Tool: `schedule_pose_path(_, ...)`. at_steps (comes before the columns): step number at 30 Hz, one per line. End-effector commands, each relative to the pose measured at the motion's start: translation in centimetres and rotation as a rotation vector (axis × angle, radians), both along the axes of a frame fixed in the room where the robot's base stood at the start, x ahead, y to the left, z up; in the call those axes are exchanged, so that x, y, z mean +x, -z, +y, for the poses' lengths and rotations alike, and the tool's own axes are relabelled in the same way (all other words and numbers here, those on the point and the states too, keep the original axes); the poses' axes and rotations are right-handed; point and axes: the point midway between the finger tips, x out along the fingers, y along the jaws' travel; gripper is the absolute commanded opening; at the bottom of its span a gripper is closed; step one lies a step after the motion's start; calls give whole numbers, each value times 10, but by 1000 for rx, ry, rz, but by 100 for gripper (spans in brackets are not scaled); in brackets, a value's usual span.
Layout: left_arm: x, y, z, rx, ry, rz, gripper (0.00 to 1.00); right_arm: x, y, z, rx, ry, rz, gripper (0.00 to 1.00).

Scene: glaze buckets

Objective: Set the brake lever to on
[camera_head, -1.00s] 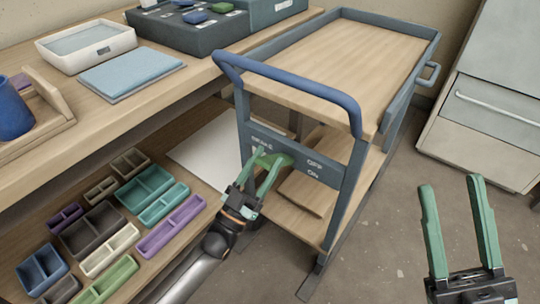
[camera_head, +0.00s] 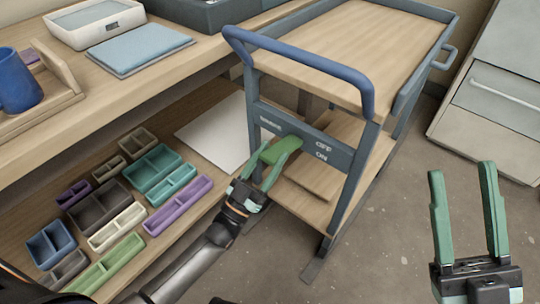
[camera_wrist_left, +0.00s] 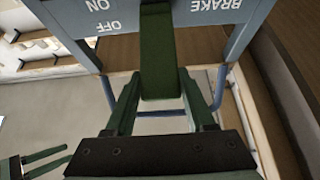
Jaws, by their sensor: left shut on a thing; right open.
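The green brake lever (camera_head: 282,150) is on the blue-grey end panel of the cart, beside the BRAKE lettering and left of the OFF and ON labels. My left gripper (camera_head: 270,163) is shut on the lever. In the left wrist view the dark green lever (camera_wrist_left: 160,55) lies between the two fingers, with BRAKE on one side and OFF and ON on the other, all upside down. Which label the lever is set to I cannot tell. My right gripper (camera_head: 464,178) is open and empty, in front of the cart at the right.
The cart (camera_head: 366,42) has a blue push handle (camera_head: 300,66) above the lever and a lower shelf behind the panel. A wooden workbench (camera_head: 150,70) with a lower shelf of coloured trays stands left. A grey cabinet (camera_head: 490,110) stands right. Floor around my right gripper is clear.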

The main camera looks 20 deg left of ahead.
Motion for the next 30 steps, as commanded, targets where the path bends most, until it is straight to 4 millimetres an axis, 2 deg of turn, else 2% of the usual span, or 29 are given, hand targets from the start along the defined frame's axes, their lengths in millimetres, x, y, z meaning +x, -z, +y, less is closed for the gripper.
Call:
schedule_pose_path(1, 0, 8, -1, 8, 1, 23, 0, 0, 0, 0, 0, 0, 0, 50)
schedule_pose_path(4, 0, 8, -1, 8, 1, 23, 0, 0, 0, 0, 1, 1, 0, 50)
schedule_pose_path(5, 0, 8, -1, 8, 1, 23, 58, 0, 0, 0, 1, 1, 0, 50)
schedule_pose_path(12, 0, 5, -1, 4, 0, 14, 85, 0, 0, 0, 1, 0, 0, 50)
schedule_pose_path(23, -5, 6, 2, 3, -1, 11, 85, 0, -2, 0, 1, 0, 0, 50)
schedule_pose_path(30, -41, 29, 15, 5, 0, 16, 85, 0, -9, -1, 9, -3, 1, 50)
